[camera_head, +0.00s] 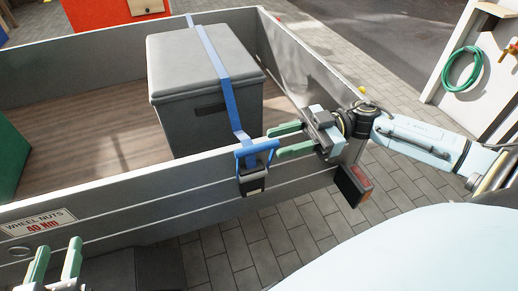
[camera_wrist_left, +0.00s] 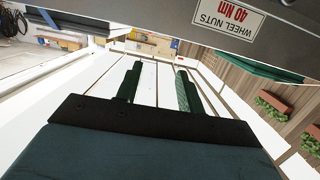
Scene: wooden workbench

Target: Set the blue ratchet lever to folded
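The blue ratchet lever (camera_head: 257,147) is on the ratchet body (camera_head: 252,181) on the trailer's near side wall, below the blue strap (camera_head: 219,68). Its handle stands out from the top of the body rather than lying flat along it. My right gripper (camera_head: 272,143) comes in from the right with its green fingers apart, at the lever's right end. Whether a finger touches the lever I cannot tell. My left gripper (camera_head: 55,250) is open and empty at the lower left, and its spread fingers also show in the left wrist view (camera_wrist_left: 157,75).
The strap crosses a grey lidded box (camera_head: 205,90) in the trailer (camera_head: 110,184). A tail lamp (camera_head: 354,185) hangs at the trailer's near right corner, under my right arm. A "WHEEL NUTS" label (camera_head: 40,222) is on the side wall, near my left gripper. Paving below is clear.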

